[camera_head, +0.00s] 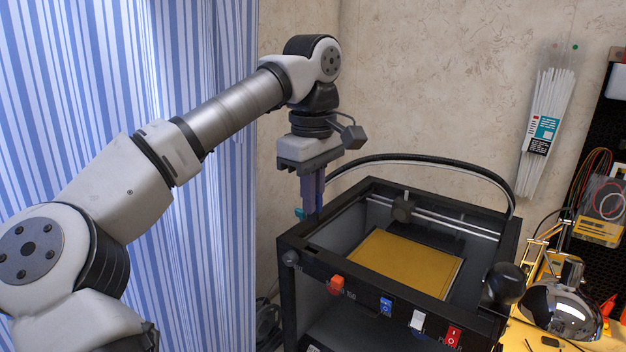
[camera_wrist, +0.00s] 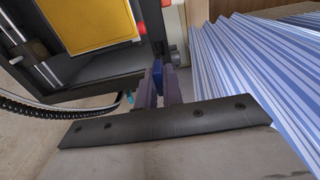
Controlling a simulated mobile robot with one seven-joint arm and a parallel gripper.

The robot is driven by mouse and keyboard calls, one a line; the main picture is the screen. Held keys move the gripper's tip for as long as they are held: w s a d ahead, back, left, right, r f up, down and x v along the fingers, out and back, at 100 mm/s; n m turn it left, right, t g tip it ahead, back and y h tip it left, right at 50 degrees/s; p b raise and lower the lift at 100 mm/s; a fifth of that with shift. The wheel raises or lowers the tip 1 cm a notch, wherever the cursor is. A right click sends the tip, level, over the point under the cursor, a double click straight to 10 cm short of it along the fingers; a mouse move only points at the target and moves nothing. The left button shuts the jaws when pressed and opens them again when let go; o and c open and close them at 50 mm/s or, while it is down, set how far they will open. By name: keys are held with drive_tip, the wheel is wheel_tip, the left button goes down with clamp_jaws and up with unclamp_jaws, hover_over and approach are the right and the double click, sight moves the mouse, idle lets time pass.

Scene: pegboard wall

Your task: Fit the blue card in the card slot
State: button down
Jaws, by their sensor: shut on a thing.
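My gripper (camera_head: 313,207) points down over the back left corner of a black open-topped printer (camera_head: 288,300). In the wrist view, its two purple-blue fingers (camera_wrist: 159,90) are closed on the blue card (camera_wrist: 158,66), a thin dark blue piece. The card's end shows just beyond the fingertips, near the printer's edge. I cannot make the card out in the head view, or tell whether it touches the printer. I cannot pick out the card slot in either view. A small teal piece (camera_head: 299,213) is beside the fingers.
The printer holds a yellow plate (camera_head: 405,262), rods and a thick cable arching behind. Its front has an orange knob (camera_head: 337,282), a blue switch (camera_head: 386,306), a white switch and a red switch (camera_head: 453,336). A striped curtain (camera_head: 230,200) hangs left. A chrome lamp (camera_head: 562,308) stands right.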

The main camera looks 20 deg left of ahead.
sight(312, 222)
drive_tip(key=shift+f, duration=3.55)
drive_tip(key=c, duration=1.5)
unclamp_jaws()
drive_tip(key=shift+o, duration=0.2)
wheel_tip(312, 222, up, 12)
drive_tip(key=shift+b, duration=0.55)
